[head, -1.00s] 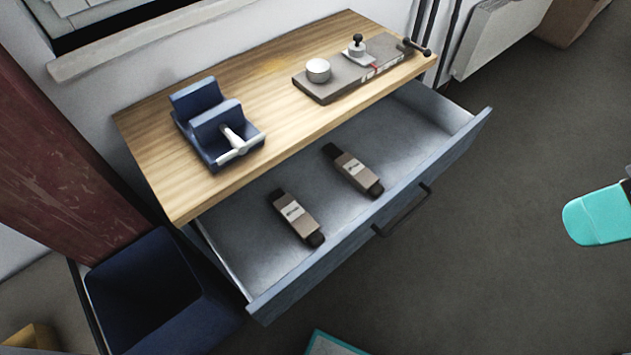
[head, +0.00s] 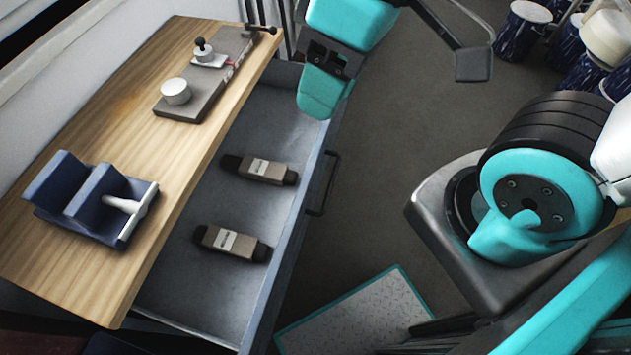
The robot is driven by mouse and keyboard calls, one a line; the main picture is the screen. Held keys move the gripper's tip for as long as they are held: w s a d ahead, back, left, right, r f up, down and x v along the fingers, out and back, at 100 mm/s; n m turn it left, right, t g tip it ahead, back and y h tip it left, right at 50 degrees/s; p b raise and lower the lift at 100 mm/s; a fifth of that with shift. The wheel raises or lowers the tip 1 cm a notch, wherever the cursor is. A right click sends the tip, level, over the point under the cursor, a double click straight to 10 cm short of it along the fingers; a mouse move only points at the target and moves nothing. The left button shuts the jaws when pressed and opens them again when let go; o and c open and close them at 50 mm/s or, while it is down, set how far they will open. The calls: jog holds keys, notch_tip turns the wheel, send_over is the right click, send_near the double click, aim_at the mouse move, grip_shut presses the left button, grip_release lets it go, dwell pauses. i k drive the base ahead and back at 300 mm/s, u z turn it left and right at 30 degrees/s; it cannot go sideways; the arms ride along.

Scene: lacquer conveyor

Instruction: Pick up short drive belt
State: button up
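Two brown folded belts with dark ends and pale labels lie apart in the open drawer (head: 190,285). One belt (head: 232,244) lies nearer the bottom of the picture. The other belt (head: 260,168) lies above it, deeper into the view. They look much alike, and I cannot read the labels or tell which is the short drive belt. My gripper (head: 328,62), teal and black, is at the top, over the drawer's far front corner and apart from both belts. Its fingertips are not clear, so I cannot tell whether it is open. I see nothing held in it.
The wooden top (head: 130,130) overhangs the drawer's left side. It carries a blue stand (head: 90,205) with a white handle and a grey plate (head: 205,100) with a round tin (head: 176,91). The drawer front (head: 305,210) has a dark handle. Patterned drums (head: 520,30) stand at top right.

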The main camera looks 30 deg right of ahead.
aim_at(239, 246)
jog(key=z, duration=0.05)
jog(key=k, duration=0.5)
jog(key=z, duration=0.9)
jog(key=i, duration=1)
jog(key=u, duration=1.95)
